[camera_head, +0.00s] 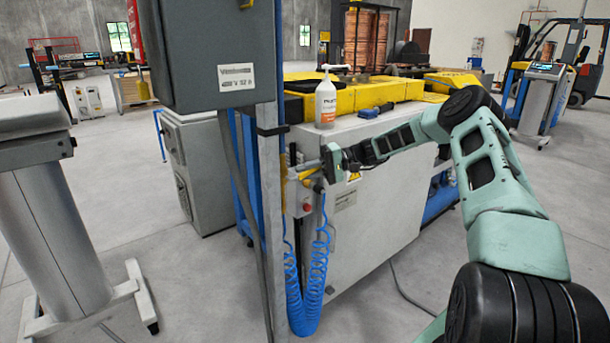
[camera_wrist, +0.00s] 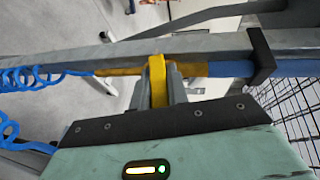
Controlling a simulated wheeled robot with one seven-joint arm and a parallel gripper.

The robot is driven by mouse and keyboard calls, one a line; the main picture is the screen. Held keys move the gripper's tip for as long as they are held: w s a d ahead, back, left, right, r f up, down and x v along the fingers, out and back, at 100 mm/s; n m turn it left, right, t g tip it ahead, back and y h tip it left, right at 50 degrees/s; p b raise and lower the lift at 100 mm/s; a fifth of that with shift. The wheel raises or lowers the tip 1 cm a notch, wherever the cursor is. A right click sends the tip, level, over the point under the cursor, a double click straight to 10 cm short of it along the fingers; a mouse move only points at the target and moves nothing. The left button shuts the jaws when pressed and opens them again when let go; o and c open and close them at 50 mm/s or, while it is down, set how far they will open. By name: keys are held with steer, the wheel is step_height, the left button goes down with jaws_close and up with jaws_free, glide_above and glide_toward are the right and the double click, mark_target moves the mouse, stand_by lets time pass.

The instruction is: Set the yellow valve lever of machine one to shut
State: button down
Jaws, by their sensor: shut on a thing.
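The yellow valve lever (camera_wrist: 157,80) stands between the two grey fingers of my gripper (camera_wrist: 160,92) in the wrist view. The fingers are shut on it. Behind it runs a pipe, yellow in the middle (camera_wrist: 115,71) and blue to the right. In the head view my gripper (camera_head: 318,168) is at the left front corner of the grey machine cabinet (camera_head: 372,215), beside the post. A small yellow part (camera_head: 307,174) shows at the fingers there. The lever's exact angle cannot be told in the head view.
A grey upright post (camera_head: 273,220) and an electrical box (camera_head: 212,50) stand just left of my gripper. Blue coiled hose (camera_head: 315,270) hangs below. A white bottle (camera_head: 326,100) stands on the machine top. Floor is clear in front of the cabinet.

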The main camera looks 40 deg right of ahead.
steer(key=shift+f+m+t+y+b, duration=0.4)
steer(key=shift+f+y+b, duration=0.3)
steer(key=shift+y, duration=0.2)
steer(key=c, duration=1.4)
jaws_free()
steer(key=shift+o, duration=0.2)
steer(key=b+v, duration=0.3)
steer(key=v, duration=1.4)
steer(key=shift+d+f, duration=0.25)
